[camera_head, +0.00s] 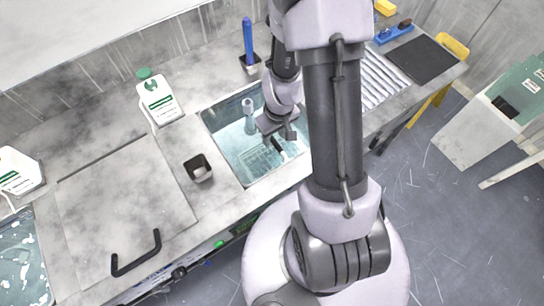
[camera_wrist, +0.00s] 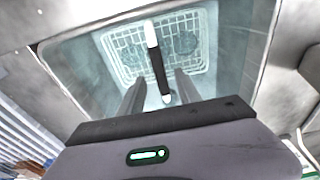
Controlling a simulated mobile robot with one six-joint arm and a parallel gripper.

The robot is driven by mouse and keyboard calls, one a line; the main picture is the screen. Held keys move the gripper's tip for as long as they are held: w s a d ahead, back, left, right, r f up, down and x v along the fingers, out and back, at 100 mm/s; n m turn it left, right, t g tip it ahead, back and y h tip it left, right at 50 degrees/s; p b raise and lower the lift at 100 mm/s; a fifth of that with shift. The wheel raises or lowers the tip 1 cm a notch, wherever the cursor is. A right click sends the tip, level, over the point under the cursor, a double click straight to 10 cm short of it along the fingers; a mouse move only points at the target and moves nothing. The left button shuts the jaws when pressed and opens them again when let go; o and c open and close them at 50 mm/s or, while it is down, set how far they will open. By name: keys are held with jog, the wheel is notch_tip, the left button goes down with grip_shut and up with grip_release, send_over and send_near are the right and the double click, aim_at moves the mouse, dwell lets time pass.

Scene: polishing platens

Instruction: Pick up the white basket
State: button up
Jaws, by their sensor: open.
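The white basket (camera_wrist: 124,47) lies inside the sunken basin and shows through its grid in the wrist view. It also shows in the head view (camera_head: 256,160), low in the basin and partly hidden by my arm. Its handle (camera_wrist: 158,65), white at the ends with a dark middle, stands toward my camera. My gripper (camera_wrist: 158,83) is open, with one finger on each side of the handle's lower end in the picture. I cannot tell whether the fingers touch it. In the head view my gripper (camera_head: 281,138) is over the basin.
The basin (camera_head: 222,139) has steel edges around it. A small dark cup (camera_head: 197,168) stands left of it. White bottles with green labels (camera_head: 160,101) stand on the counter. A blue-handled tool (camera_head: 248,40) stands behind. A lid with a black handle (camera_head: 135,253) lies at left.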

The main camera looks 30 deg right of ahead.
notch_tip(320, 180, down, 6)
jog(key=b, duration=0.4)
jog(key=shift+f, duration=0.25)
jog(key=shift+r, duration=0.15)
grip_shut()
dwell(0.8)
